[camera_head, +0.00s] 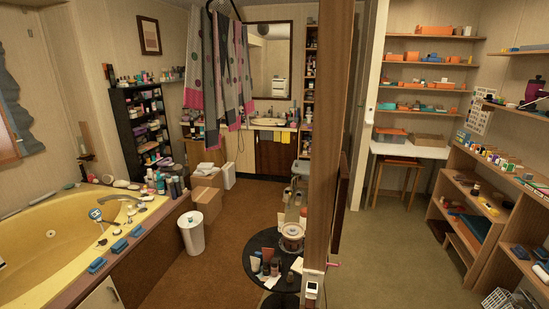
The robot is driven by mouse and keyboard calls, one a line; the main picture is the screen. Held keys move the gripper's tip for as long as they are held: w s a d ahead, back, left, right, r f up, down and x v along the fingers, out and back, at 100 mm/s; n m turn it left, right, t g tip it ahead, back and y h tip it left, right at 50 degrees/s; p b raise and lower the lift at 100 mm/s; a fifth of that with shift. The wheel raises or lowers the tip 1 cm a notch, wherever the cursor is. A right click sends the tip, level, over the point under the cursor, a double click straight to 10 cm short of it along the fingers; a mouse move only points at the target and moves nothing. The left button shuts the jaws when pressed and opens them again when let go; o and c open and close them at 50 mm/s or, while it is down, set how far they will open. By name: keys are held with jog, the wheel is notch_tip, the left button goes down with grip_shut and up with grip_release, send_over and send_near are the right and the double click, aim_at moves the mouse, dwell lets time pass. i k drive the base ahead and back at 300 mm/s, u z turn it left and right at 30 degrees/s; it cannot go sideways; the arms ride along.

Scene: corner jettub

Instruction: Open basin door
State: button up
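The basin (268,122) is set in a counter against the back wall, below a mirror. Under it is a cabinet with a dark brown door front (275,153) and a cream front (243,150) to its left. Both fronts look closed, and handles are too small to make out. Several small cloths hang along the counter's front edge. The cabinet's right end is partly covered by items standing before it. I see no part of my gripper in this view.
A wooden post (327,150) divides the view. A round black table (258,250) with jars stands before it. A white bin (192,232) and cardboard boxes (207,200) stand by the yellow tub (60,235). Brown floor (236,225) between them is clear.

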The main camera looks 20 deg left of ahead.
aim_at(273, 158)
jog(key=z, duration=0.1)
jog(key=i, duration=4.5)
jog(key=u, duration=2.4)
jog(key=i, duration=4.25)
jog(key=z, duration=1)
